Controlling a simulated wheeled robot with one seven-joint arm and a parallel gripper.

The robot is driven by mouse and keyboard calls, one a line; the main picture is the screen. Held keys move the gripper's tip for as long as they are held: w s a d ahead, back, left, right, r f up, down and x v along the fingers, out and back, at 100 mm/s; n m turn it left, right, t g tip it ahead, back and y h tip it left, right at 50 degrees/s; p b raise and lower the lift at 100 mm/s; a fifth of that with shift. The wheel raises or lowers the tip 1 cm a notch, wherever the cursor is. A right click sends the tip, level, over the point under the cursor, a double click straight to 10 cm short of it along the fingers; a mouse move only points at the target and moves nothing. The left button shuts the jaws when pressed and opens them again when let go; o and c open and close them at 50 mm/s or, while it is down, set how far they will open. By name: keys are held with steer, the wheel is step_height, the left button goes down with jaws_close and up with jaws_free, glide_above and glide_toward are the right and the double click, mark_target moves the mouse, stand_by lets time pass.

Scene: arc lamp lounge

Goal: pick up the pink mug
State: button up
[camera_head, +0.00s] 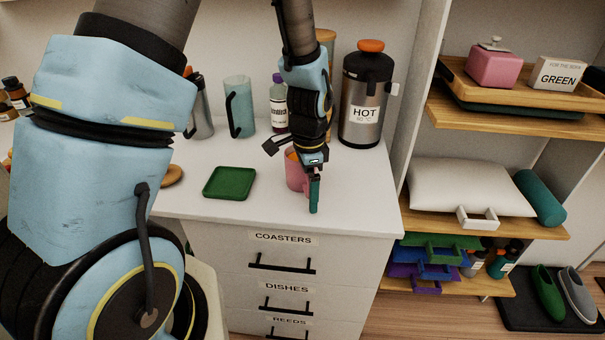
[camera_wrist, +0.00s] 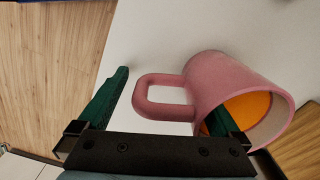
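The pink mug (camera_head: 294,172) stands on the white cabinet top near its front edge, partly hidden by my gripper (camera_head: 313,192). In the wrist view the mug (camera_wrist: 212,80) shows its handle on the left and orange contents inside. My gripper (camera_wrist: 166,95) is open, with two green fingers well apart. One finger is left of the handle, outside the mug. The other overlaps the mug's opening and appears to be inside the rim; its depth is unclear. The handle and near wall lie between the fingers, with a visible gap on the handle side.
A green tray (camera_head: 230,183) lies left of the mug. A steel flask labelled HOT (camera_head: 366,95) stands behind right. A teal tumbler (camera_head: 239,105) and a purple-capped bottle (camera_head: 278,105) stand at the back. Labelled drawers (camera_head: 285,262) are below. The top's front right corner is clear.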

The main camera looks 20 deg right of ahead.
jaws_close()
stand_by(0.6)
